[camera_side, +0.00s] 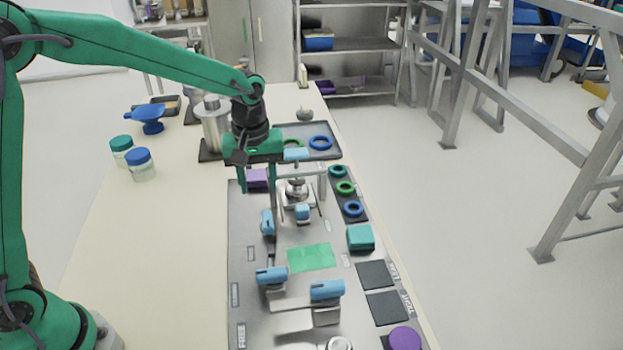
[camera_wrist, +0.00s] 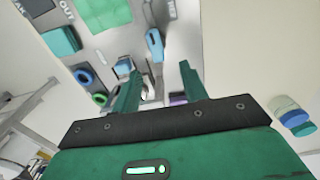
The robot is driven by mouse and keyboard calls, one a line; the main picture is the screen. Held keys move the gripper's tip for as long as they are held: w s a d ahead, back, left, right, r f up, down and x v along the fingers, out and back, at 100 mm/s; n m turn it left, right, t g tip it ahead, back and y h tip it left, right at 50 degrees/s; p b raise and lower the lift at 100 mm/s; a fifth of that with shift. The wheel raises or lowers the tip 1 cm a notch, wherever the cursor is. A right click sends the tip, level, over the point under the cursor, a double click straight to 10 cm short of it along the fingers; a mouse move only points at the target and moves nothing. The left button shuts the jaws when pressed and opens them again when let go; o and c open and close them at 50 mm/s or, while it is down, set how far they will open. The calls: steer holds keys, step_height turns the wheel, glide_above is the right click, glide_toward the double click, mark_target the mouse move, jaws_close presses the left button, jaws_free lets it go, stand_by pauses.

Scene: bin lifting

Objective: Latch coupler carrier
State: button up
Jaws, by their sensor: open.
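My gripper (camera_side: 258,190) hangs fingers-down over the far part of a grey metal board (camera_side: 245,300), its two green fingers apart with nothing held. It also shows in the wrist view (camera_wrist: 160,68). A metal fixture (camera_side: 296,190), possibly the coupler carrier, stands just right of the fingers; I cannot tell its exact shape. A light blue handle (camera_side: 302,212) is at its front. Another light blue handle (camera_side: 267,223) stands nearer on the left and shows beyond the fingertips in the wrist view (camera_wrist: 155,45). Two more blue handles (camera_side: 271,275) (camera_side: 327,290) are on a near bracket.
A purple block (camera_side: 257,177) sits behind the fingers. A dark strip with rings (camera_side: 346,187) and a teal block (camera_side: 360,237) line the right side. A grey tray (camera_side: 330,152) lies behind. Jars (camera_side: 141,165) stand left. The green patch (camera_side: 311,257) is bare.

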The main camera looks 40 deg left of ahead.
mark_target(267, 217)
steer(key=shift+w+d+f, duration=0.3)
steer(key=shift+w+f, duration=0.15)
steer(key=shift+f, duration=0.3)
steer(key=shift+f, duration=3.9)
jaws_close()
